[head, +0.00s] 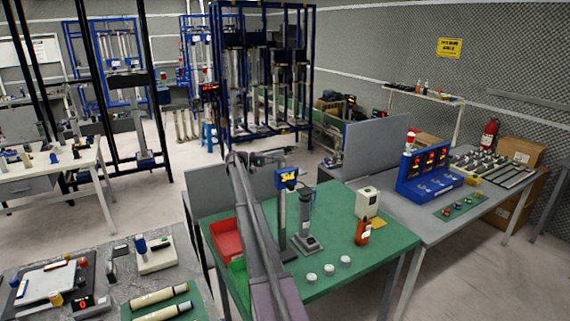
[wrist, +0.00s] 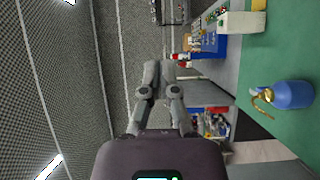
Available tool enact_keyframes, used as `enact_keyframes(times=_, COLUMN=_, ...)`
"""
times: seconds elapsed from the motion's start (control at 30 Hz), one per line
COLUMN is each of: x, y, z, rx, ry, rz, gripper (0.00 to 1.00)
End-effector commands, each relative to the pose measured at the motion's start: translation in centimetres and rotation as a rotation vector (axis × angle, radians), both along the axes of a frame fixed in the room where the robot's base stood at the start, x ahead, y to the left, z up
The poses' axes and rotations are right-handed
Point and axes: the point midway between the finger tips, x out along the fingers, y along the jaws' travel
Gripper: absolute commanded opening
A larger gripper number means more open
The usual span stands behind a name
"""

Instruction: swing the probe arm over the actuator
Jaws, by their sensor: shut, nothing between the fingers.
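On the green-topped table stands a thin dark post (head: 282,222) with a blue display head (head: 287,177) showing yellow digits. I take this to be the probe stand; a separate swinging arm on it is hard to make out. Just right of it stands an upright grey cylinder on a square base (head: 306,228), which looks like the actuator. My gripper (wrist: 161,72) is shut and empty in the wrist view, its fingers close together and touching nothing visible. In the head view my arm crosses in front of the table's left part, and its end is too small to read clearly.
A blue display panel (head: 428,168) stands on the bench to the right. The table's front right is clear.

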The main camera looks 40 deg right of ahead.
Motion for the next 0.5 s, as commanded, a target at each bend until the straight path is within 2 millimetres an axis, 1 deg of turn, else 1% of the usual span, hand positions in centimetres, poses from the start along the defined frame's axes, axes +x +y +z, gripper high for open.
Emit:
enact_keyframes(times=0.03, x=1.1, y=0.3, z=0.0, rx=0.0, ry=0.0, rz=0.001, gripper=0.0)
enact_keyframes(times=0.2, x=2.8, y=1.1, z=0.0, rx=0.0, ry=0.0, rz=0.001, gripper=0.0)
enact_keyframes(times=0.33, x=3.4, y=1.4, z=0.0, rx=0.0, ry=0.0, rz=0.001, gripper=0.0)
enact_keyframes(times=0.5, x=3.6, y=1.6, z=0.0, rx=0.0, ry=0.0, rz=0.001, gripper=0.0)
